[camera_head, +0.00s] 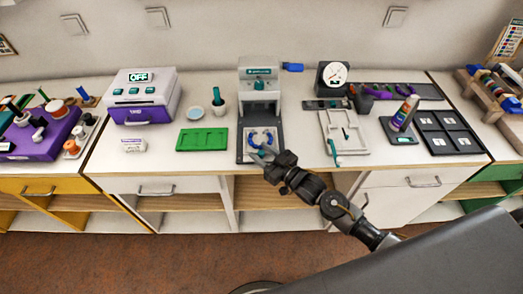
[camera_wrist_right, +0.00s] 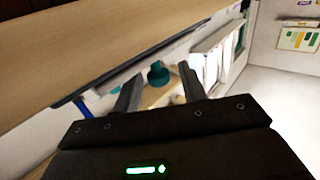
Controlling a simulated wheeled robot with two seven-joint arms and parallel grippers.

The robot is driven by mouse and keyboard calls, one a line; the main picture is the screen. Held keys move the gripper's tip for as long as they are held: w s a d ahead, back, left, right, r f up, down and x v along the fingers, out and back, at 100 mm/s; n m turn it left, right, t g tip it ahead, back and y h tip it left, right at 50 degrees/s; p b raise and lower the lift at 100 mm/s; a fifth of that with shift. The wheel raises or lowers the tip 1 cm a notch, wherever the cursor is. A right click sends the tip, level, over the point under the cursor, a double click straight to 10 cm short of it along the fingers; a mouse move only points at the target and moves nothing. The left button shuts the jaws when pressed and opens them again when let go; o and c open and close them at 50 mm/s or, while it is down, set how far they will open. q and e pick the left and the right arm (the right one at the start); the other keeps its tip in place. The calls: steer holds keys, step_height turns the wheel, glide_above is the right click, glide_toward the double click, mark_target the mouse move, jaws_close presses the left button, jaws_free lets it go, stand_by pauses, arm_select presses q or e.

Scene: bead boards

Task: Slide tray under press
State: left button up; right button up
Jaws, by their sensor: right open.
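The press (camera_head: 259,72) is a grey and white machine with a dark base and a blue handle (camera_head: 292,67) sticking out to its right. A small pale tray (camera_head: 262,131) with a blue ring-like pattern lies on the dark base plate, in front of the press head. My right gripper (camera_head: 267,154) is at the tray's front edge, open. In the right wrist view a teal knob (camera_wrist_right: 158,74) shows between the open fingers (camera_wrist_right: 160,85); I cannot tell whether they touch it. My left gripper is not in view.
A green board (camera_head: 202,139) lies left of the press, with a cup (camera_head: 218,104) and a dish behind it. A white frame (camera_head: 343,133) lies to the right. A purple and white oven-like box (camera_head: 143,97) stands further left. The counter's front edge is close below my gripper.

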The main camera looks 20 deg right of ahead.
steer(key=shift+w+a, duration=0.15)
steer(key=shift+w, duration=0.1)
jaws_close()
